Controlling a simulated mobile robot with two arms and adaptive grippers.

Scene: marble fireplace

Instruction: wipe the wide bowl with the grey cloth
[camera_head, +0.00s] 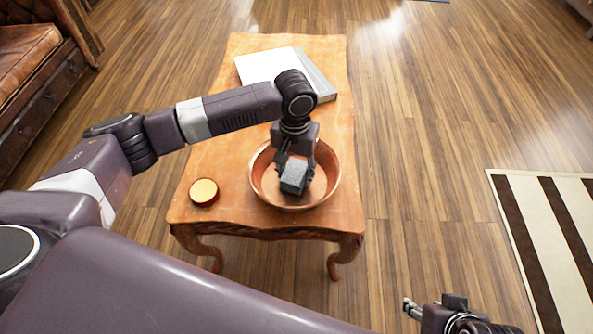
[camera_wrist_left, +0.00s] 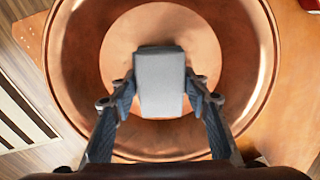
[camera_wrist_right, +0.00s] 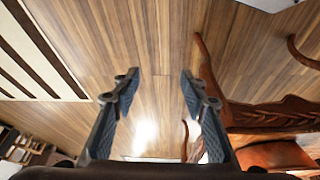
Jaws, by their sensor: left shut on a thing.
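The wide copper-coloured bowl (camera_head: 330,172) stands upright near the front edge of the wooden table. My left gripper (camera_head: 293,178) points down into the bowl and is shut on the grey cloth (camera_head: 294,177), a small folded block. In the left wrist view the grey cloth (camera_wrist_left: 160,82) sits between the fingers, over the middle of the bowl (camera_wrist_left: 75,70). I cannot tell whether the cloth touches the bowl's floor. My right gripper (camera_wrist_right: 158,85) is open and empty, off the table above the wooden floor; its tip also shows at the bottom right of the head view.
A leather sofa (camera_head: 30,70) is at far left. A striped rug (camera_head: 550,230) lies right, with clear floor between.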

